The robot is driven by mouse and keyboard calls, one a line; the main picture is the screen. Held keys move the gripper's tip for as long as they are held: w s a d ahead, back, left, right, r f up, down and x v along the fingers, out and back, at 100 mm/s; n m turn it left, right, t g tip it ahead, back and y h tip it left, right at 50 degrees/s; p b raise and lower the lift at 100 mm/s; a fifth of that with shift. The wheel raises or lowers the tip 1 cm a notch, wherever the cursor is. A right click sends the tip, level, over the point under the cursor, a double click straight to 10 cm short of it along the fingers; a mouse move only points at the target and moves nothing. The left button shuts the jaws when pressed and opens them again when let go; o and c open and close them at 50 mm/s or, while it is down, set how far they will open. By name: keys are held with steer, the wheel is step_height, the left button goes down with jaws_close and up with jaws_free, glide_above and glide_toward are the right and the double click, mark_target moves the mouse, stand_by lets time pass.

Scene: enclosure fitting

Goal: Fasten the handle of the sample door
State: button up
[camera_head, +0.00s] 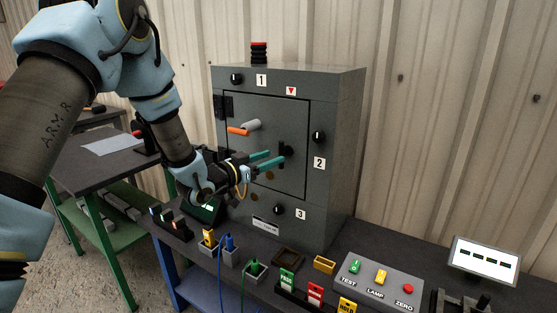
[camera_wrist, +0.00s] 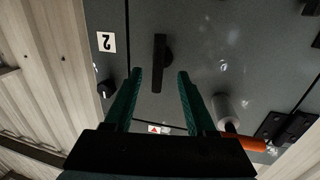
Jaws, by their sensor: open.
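The sample door (camera_head: 268,110) is a grey panel on the front of a grey cabinet and looks closed; it also fills much of the wrist view (camera_wrist: 215,40). Its black handle (camera_head: 287,149) is a short bar at the door's right side. In the wrist view the handle (camera_wrist: 159,62) runs up and down the picture, between the lines of my two teal fingers. My gripper (camera_head: 277,156) is open and points at the handle. The fingertips show either side of the handle's lower end in the wrist view (camera_wrist: 159,74). I cannot tell whether they touch it.
A grey cylinder (camera_head: 250,125) and an orange rod (camera_head: 238,131) stick out from the door left of my gripper. Black knobs sit by labels 1 (camera_head: 236,79), 2 (camera_head: 319,137) and 3 (camera_head: 278,209). A button box (camera_head: 376,280) and several small holders crowd the bench below.

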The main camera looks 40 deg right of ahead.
steer(key=a+b, duration=0.1)
steer(key=a, duration=0.5)
steer(key=shift+s, duration=0.25)
steer(key=shift+w+r, duration=0.1)
steer(key=w+a+f+n+t+y, duration=0.2)
steer(key=w+a+n+t+y, duration=0.25)
steer(key=w+a, duration=0.55)
steer(key=w+a+f+n+t+y, duration=0.15)
steer(key=a+y, duration=0.25)
steer(key=a, duration=0.5)
steer(key=w+a+n+t+y, duration=0.1)
steer(key=w+a+n+y, duration=0.2)
steer(key=a, duration=0.6)
steer(key=s+a+n+g+y, duration=0.6)
steer(key=s+a, duration=1)
steer(key=a, duration=0.4)
steer(key=shift+s+a+f+n, duration=0.2)
steer(key=shift+f+n, duration=0.25)
steer(key=shift+n, duration=0.15)
steer(key=shift+w, duration=0.1)
